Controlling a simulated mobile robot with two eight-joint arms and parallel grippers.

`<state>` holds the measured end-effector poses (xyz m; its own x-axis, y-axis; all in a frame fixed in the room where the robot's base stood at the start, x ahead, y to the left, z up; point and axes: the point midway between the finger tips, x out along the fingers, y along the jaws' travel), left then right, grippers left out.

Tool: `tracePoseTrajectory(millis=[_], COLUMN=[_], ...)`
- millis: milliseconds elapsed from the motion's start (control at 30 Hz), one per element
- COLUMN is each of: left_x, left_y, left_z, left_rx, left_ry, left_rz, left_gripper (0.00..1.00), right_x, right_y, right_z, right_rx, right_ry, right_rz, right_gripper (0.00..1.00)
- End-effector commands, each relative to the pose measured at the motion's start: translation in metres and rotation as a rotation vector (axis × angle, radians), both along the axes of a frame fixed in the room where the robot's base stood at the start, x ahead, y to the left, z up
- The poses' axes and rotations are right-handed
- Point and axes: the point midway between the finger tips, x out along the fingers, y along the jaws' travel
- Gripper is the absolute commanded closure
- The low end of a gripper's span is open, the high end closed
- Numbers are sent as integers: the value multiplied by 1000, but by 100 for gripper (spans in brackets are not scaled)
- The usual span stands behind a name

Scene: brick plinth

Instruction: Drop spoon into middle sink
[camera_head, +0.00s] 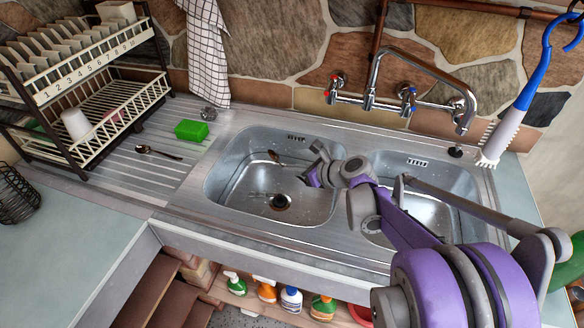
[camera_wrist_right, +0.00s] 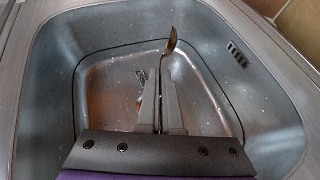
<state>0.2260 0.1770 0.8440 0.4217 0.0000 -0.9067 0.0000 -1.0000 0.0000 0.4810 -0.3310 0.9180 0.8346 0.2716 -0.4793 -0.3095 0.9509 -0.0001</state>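My right gripper (camera_head: 304,167) is over the left of two steel sink basins (camera_head: 225,185). A metal spoon (camera_head: 274,156) sticks out of it to the left, bowl end outermost. In the right wrist view the fingers (camera_wrist_right: 159,78) are close together on the handle of the spoon (camera_wrist_right: 171,45), with the basin (camera_wrist_right: 95,40) below. Another spoon, dark-handled (camera_head: 160,152), lies on the drainboard. My left gripper is out of view.
The right basin (camera_head: 440,180) is partly covered by my arm. A tap (camera_head: 420,60) stands behind. A blue-handled brush (camera_head: 510,120) hangs at right.

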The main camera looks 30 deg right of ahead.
Motion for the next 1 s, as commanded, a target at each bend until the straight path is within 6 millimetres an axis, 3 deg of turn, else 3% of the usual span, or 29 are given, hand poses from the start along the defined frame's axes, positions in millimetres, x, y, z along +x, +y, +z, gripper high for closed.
tracePoseTrajectory(millis=[67,267,667,1000], left_x=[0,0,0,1], left_y=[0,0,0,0], left_z=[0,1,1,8], left_rx=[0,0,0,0], left_ry=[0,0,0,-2], left_rz=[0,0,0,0], left_gripper=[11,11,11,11], right_x=[0,0,-7,-62], right_y=[0,0,-3,-21], right_z=[1,1,5,37], right_rx=[0,0,-1,-1], right_ry=[0,0,0,0], right_rz=[0,0,-3,-5], right_gripper=[100,63,63,63])
